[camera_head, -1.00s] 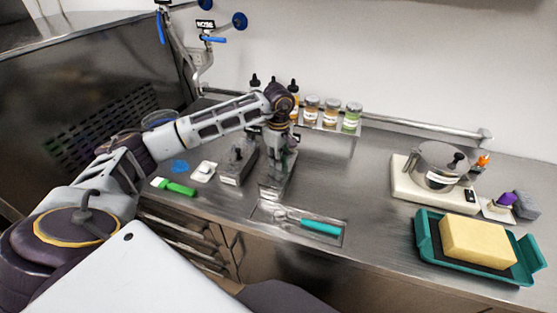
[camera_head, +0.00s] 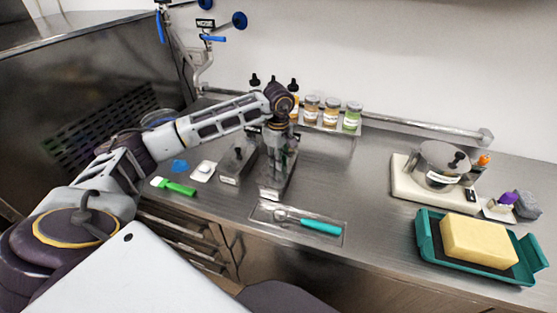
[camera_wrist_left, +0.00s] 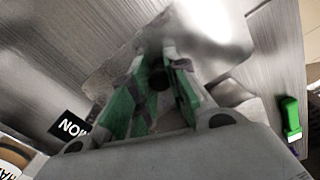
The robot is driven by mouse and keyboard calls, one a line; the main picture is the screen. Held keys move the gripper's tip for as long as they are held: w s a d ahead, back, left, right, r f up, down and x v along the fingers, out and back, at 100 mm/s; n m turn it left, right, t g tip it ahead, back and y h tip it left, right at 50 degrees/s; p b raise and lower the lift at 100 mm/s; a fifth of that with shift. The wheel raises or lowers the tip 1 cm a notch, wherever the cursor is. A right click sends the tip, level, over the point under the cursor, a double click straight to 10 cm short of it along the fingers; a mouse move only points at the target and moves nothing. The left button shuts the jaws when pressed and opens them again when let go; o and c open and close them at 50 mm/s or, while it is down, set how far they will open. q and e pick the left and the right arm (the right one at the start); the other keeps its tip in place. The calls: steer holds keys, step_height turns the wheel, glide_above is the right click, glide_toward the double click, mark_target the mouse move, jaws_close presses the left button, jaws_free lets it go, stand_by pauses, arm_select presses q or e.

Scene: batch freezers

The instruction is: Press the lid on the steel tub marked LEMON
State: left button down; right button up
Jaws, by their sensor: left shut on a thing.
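My left gripper (camera_head: 280,158) points down over the steel tub (camera_head: 270,190) at the middle of the counter. In the left wrist view the green-padded fingers (camera_wrist_left: 158,88) are shut on the dark knob (camera_wrist_left: 156,78) of a steel lid (camera_wrist_left: 208,45). My right gripper is not in view.
A second steel tub (camera_head: 236,166) stands just left. A teal-handled scoop (camera_head: 320,227) lies in front, a green-handled tool (camera_head: 180,188) to the left. Spice jars (camera_head: 331,113) stand behind. A pot (camera_head: 440,163) and a teal tray (camera_head: 428,245) are at right; the counter between is clear.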

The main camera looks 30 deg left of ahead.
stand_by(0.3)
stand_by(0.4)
arm_select(q)
steer(key=c, duration=1.3)
jaws_free()
steer(key=o, duration=0.5)
steer(key=shift+r+p, duration=1.6)
steer(key=shift+r, duration=1.9)
steer(key=shift+c, duration=0.4)
